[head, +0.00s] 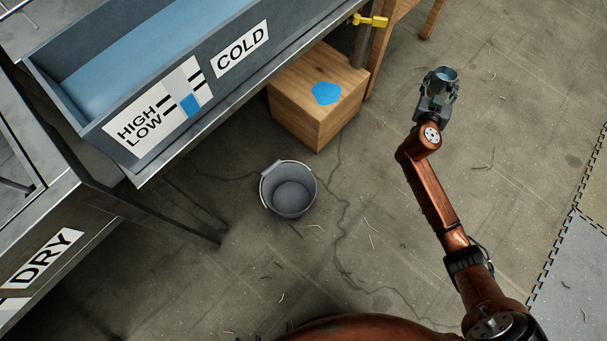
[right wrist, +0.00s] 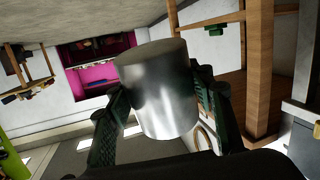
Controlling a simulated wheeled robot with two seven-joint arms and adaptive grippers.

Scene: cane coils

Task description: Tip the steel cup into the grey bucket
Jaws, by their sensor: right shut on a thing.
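The steel cup (head: 446,74) is held in my right gripper (head: 439,90), at the upper right of the head view. In the right wrist view the shiny cup (right wrist: 160,95) sits between the two dark green fingers of the right gripper (right wrist: 165,115), which are shut on it. What is inside the cup I cannot tell. The grey bucket (head: 300,190) stands upright on the floor near the middle of the head view. It looks empty. The cup is well to the right of the bucket and farther off. My left gripper is not in view.
A wooden block (head: 295,110) with a blue patch (head: 326,93) stands behind the bucket. A trough (head: 110,150) marked COLD and HIGH LOW holds blue water at the upper left. A bench marked DRY (head: 60,235) is at the left.

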